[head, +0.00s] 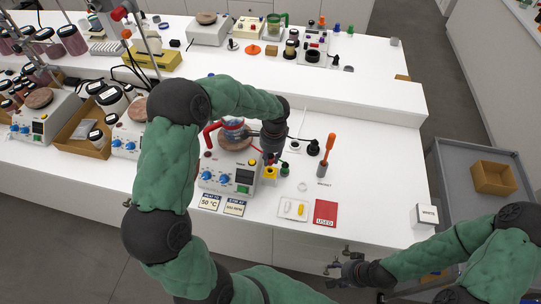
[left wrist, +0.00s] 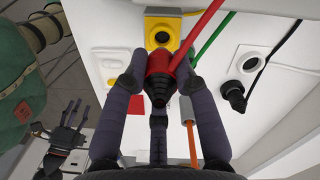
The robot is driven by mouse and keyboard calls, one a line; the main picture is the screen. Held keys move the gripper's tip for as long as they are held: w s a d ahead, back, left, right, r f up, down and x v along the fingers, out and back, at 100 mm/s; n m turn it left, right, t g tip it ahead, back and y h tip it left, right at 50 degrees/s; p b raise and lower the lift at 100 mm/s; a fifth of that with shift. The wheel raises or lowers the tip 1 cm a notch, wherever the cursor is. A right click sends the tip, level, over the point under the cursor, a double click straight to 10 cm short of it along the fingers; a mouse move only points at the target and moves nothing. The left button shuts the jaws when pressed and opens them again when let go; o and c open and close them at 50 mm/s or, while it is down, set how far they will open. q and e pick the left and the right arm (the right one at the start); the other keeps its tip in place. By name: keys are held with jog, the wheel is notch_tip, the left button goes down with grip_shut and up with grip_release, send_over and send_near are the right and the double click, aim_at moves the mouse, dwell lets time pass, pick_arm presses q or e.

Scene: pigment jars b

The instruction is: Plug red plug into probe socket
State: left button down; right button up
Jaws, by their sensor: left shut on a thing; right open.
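In the left wrist view, my left gripper (left wrist: 160,78) is shut on the red plug (left wrist: 160,66), with a finger on each side. A red cable (left wrist: 205,28) runs up beside it. A yellow block with a round dark-centred socket (left wrist: 162,20) lies just beyond the plug; whether they touch is unclear. In the head view, my left gripper (head: 271,157) is over the yellow socket (head: 270,173) beside the hotplate, and the plug is mostly hidden. I cannot read a probe label. My right gripper (head: 341,268) is open and empty, off the table's front edge.
The hotplate (head: 228,174) with a glass vessel (head: 233,131) stands left of the socket. A white socket (left wrist: 250,60) shows in the wrist view.

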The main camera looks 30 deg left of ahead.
aim_at(270, 165)
pick_arm(q)
jog(key=shift+f+b, duration=0.7)
jog(key=shift+f, duration=0.6)
jog(key=shift+f+b, duration=0.85)
jog(key=shift+f, duration=0.35)
dwell(0.7)
jog(key=c, duration=0.9)
grip_release()
jog(key=r, duration=1.2)
jog(key=shift+w+d, duration=0.25)
jog(key=shift+d, duration=0.05)
